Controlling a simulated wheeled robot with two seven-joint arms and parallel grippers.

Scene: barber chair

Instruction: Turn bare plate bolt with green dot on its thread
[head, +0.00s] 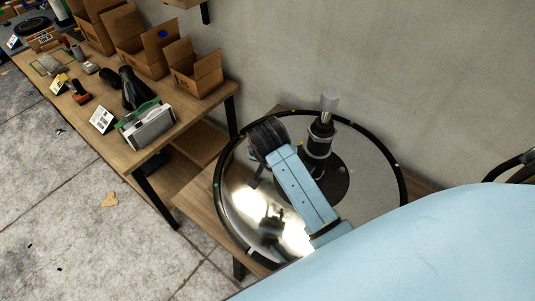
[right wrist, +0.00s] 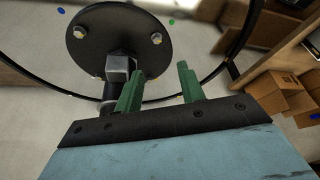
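In the right wrist view, a dark round plate (right wrist: 118,22) fills the upper left. Two pale bolts show on it, one at its left (right wrist: 79,32) and one at its right (right wrist: 156,38). A grey hex-shaped piece (right wrist: 117,68) stands at its near edge, partly behind a finger. I see no green dot on any thread. My right gripper (right wrist: 160,70) has two green fingers apart with nothing between them. In the head view, the dark plate (head: 334,185) lies around the upright post, partly behind my light blue arm. My left gripper is not in view.
The post (head: 319,140) has a silver top and rises inside a shiny disc with a black rim (head: 404,185). A wooden table (head: 185,135) at left holds open cardboard boxes (head: 143,55) and tools. A large light blue surface covers the lower right. A wall stands close behind.

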